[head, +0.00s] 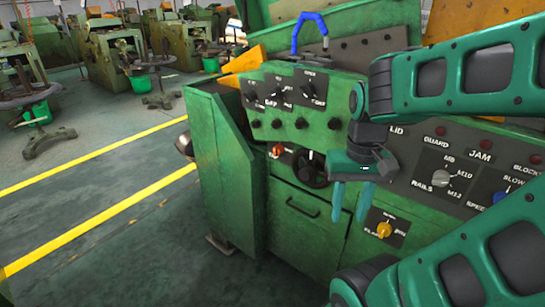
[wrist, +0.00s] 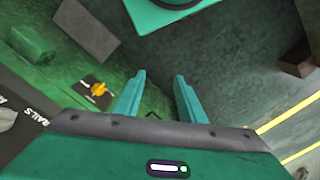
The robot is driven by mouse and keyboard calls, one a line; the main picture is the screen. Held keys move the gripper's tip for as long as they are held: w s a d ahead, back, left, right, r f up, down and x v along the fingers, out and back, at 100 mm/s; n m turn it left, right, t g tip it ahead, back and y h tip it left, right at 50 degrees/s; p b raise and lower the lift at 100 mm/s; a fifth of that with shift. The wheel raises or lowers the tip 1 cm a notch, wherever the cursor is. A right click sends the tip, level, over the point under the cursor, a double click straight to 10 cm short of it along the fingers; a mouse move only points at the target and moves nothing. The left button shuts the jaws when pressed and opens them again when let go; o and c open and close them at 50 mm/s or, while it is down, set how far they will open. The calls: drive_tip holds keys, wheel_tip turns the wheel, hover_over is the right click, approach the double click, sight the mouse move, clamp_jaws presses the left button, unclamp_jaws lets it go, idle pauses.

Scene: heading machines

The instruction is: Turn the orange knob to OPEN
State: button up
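A yellow-orange knob (head: 384,229) sits on a small dark label plate low on the green machine's front. Its lettering is too small to read surely. The same knob shows in the wrist view (wrist: 98,89), left of the fingers. A smaller red-orange knob (head: 277,151) sits on another dark plate higher up and left, beside a black handwheel. I cannot read OPEN at either knob. My gripper (head: 350,214) points down in front of the machine, left of the yellow-orange knob and apart from it. Its two teal fingers (wrist: 159,76) are apart with nothing between them.
The green machine (head: 225,150) fills the middle and right. Its panel holds a grey selector (head: 441,178), a blue knob (head: 500,197) and several black knobs. A drawer with a handle (head: 302,209) is below the handwheel.

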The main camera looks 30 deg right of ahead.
drive_tip(key=shift+o, duration=0.8)
drive_tip(key=shift+s+r, duration=0.2)
drive_tip(key=shift+s, duration=0.25)
drive_tip(key=n+t+h, duration=0.8)
drive_tip(key=n+h, duration=0.9)
drive_tip(key=n, duration=1)
approach(275, 153)
drive_tip(key=x, duration=0.8)
drive_tip(key=shift+w+d+r, duration=0.1)
drive_tip(key=shift+w+d, duration=0.1)
drive_tip(key=shift+d, duration=0.1)
drive_tip(key=shift+c, duration=0.7)
